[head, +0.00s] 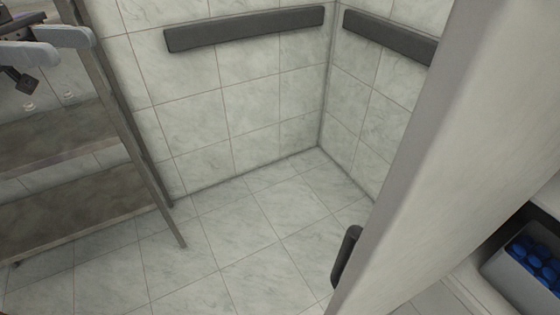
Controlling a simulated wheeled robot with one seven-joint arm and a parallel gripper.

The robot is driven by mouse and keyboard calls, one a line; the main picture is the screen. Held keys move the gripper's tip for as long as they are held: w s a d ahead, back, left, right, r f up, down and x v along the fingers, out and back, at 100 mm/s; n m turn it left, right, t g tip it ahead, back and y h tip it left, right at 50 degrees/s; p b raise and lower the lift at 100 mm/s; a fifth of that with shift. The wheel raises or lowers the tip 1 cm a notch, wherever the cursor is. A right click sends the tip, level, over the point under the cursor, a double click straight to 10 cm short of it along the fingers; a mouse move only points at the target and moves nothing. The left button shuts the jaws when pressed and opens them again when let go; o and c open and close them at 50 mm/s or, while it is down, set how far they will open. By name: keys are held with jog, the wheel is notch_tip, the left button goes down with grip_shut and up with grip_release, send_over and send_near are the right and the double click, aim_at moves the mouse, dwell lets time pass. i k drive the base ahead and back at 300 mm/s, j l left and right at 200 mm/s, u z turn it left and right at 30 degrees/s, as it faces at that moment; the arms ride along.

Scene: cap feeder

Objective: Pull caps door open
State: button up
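The caps door is most likely the tall pale panel (455,130) that fills much of the right side of the head view. It stands swung out, with the opening showing on its right. Its dark handle (345,257) sticks out from the panel's left side near the bottom, and nothing touches it. A grey bin (510,287) of blue caps (540,262) shows inside. Grey and black jointed parts at the upper left edge look like part of my gripper (22,66), well apart from the door. They are cut off by the frame, so their opening is unclear.
A metal rack (120,125) with brown shelves stands at the left. Dark rails (245,28) run along the tiled walls, which meet in a corner. The tiled floor (250,235) between rack and door is clear.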

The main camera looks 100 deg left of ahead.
aim_at(481, 138)
jog(key=k, duration=0.85)
